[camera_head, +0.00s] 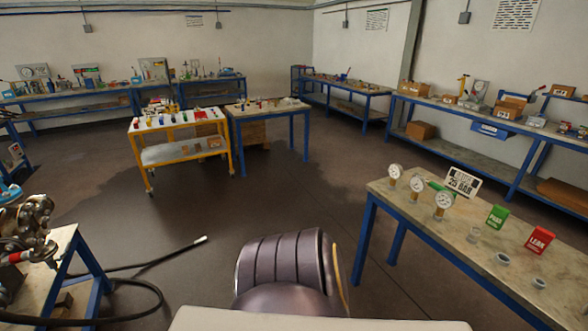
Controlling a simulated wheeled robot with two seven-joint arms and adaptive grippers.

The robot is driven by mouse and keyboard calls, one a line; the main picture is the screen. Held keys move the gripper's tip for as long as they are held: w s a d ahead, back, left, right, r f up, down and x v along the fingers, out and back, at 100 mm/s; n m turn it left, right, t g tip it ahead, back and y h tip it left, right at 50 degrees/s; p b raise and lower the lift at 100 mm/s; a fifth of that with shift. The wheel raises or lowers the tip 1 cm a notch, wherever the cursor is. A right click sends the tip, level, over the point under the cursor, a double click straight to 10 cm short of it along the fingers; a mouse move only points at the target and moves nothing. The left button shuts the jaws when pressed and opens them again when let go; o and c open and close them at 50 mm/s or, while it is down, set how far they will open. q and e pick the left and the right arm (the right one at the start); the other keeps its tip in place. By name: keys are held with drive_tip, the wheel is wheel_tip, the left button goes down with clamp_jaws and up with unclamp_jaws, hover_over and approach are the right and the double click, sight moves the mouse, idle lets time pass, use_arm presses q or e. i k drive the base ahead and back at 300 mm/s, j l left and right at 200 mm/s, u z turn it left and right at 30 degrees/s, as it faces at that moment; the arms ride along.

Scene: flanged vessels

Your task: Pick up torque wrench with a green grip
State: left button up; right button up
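I cannot make out a torque wrench with a green grip for certain. Several small items with coloured ends lie on the top of the yellow cart (178,127), too small to identify. A small green item (436,186) shows behind the gauges on the right table, partly hidden, and I cannot tell what it is. Neither of my grippers is in view.
The right table (510,272) holds gauges (443,202), a green box (497,217) and a red box (541,239). A blue-legged table (268,110) adjoins the cart. A black hose (160,259) lies on the floor at left. The middle floor (225,210) is clear.

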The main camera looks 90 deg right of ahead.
sight(431, 184)
drive_tip(key=z, duration=4)
drive_tip(key=i+j+z, duration=0.1)
drive_tip(key=i+j, duration=0.6)
drive_tip(key=j, duration=0.15)
drive_tip(key=i+j+z, duration=0.15)
drive_tip(key=i+j, duration=0.15)
drive_tip(key=j, duration=0.15)
